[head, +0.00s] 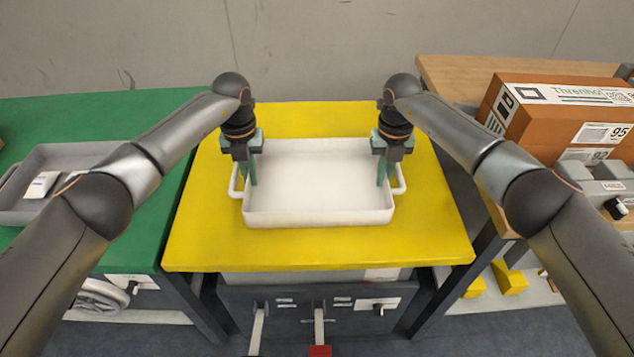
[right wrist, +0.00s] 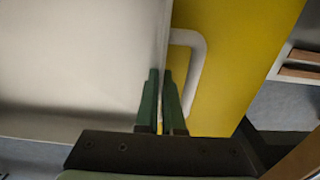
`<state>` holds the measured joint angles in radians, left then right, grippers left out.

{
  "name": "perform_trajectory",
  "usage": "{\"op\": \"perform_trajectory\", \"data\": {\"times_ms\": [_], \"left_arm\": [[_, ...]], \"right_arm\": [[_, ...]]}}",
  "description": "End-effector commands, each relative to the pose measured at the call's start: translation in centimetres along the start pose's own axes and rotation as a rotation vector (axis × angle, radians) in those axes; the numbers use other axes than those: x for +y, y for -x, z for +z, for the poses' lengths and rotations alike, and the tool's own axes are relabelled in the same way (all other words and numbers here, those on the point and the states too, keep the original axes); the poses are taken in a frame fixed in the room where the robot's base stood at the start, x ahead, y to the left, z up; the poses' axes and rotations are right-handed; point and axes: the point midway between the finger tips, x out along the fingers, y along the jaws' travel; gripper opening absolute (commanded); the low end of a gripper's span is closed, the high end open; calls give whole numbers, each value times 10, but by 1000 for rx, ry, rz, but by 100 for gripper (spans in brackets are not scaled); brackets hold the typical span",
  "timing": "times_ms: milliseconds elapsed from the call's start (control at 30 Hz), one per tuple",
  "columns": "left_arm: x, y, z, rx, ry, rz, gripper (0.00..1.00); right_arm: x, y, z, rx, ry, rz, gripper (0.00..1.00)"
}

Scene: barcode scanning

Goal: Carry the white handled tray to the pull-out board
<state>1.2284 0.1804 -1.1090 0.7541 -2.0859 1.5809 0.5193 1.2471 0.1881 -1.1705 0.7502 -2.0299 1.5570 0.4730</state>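The white handled tray (head: 318,218) is level over the yellow tabletop, and I see nothing in it. I cannot tell whether it rests on the top or hangs just above it. My left gripper (head: 250,172) is at the tray's left wall by its handle, closed around the wall. My right gripper (head: 384,172) is at the right wall by the other handle. In the right wrist view its green fingers (right wrist: 161,105) pinch the wall (right wrist: 164,55) beside the handle (right wrist: 196,70). I cannot make out the pull-out board for certain.
The yellow tabletop (head: 320,250) has free room around the tray. A green table (head: 120,245) with a grey tray (head: 75,157) stands at left. A wooden table (head: 450,75) with orange-brown boxes (head: 540,120) stands at right. Drawers and handles (head: 258,325) lie below the front edge.

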Motion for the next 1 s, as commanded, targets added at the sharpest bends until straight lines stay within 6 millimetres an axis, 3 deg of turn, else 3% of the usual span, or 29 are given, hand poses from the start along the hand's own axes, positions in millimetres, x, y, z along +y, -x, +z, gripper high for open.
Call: {"op": "perform_trajectory", "data": {"times_ms": [267, 733, 1000], "left_arm": [[0, 7, 0, -2, 0, -1, 0], [0, 48, 0, -1, 0, 0, 0], [0, 51, 0, -1, 0, 0, 0]], "right_arm": [[0, 8, 0, -2, 0, 1, 0], [0, 48, 0, -1, 0, 1, 0], [0, 51, 0, -1, 0, 0, 0]]}}
